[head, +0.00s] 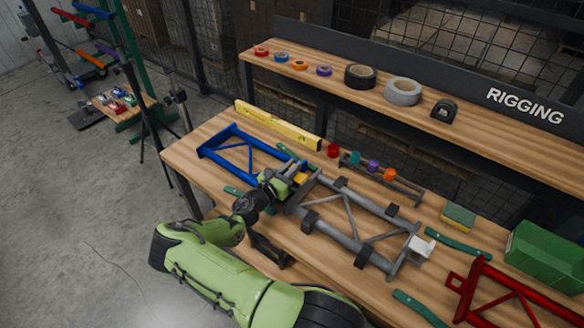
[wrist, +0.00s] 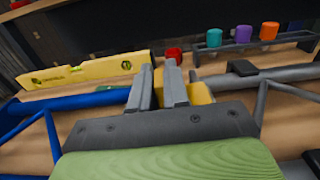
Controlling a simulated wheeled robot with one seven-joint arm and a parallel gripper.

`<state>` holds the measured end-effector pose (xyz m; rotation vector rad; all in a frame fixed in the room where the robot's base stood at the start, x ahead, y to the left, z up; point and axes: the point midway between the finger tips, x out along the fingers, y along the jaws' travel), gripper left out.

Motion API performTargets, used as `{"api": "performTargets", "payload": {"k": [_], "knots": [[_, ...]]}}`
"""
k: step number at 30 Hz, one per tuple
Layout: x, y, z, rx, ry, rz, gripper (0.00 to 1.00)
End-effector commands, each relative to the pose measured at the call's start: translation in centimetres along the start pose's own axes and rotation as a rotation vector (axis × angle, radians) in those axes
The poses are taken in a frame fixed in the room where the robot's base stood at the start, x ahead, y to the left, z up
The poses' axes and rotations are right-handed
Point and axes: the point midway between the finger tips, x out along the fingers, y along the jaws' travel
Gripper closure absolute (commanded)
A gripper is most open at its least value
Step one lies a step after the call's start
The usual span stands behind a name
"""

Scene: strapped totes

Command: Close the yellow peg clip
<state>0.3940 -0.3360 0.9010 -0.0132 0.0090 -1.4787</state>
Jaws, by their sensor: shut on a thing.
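The yellow peg clip (head: 300,179) sits at the left end of the grey tube frame (head: 345,222) on the bench, mostly hidden by my gripper. In the wrist view the yellow clip (wrist: 199,93) shows beside and behind the fingers. My gripper (head: 296,174) is at the clip, with its fingers close together and shut on it. The gripper also shows in the wrist view (wrist: 160,80). I cannot tell whether the clip itself is open or closed.
A blue frame (head: 238,148) lies left and a red frame (head: 505,295) right. A yellow level (head: 280,126) and a rack (head: 382,178) with teal, purple and orange caps lie behind; a red cap (head: 333,151) stands nearby. A green bin (head: 545,256) stands at right.

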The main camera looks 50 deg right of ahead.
Motion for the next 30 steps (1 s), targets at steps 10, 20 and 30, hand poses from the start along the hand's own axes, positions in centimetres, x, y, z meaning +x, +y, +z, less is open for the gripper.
{"api": "performTargets", "payload": {"k": [10,20,30], "knots": [[-0.1,0.0,-0.3,-0.003,0.007,0.000,0.84],[0.0,0.0,-0.2,-0.001,0.004,0.000,0.64],[-5.2,0.2,-0.1,-0.001,0.005,0.006,0.64]]}}
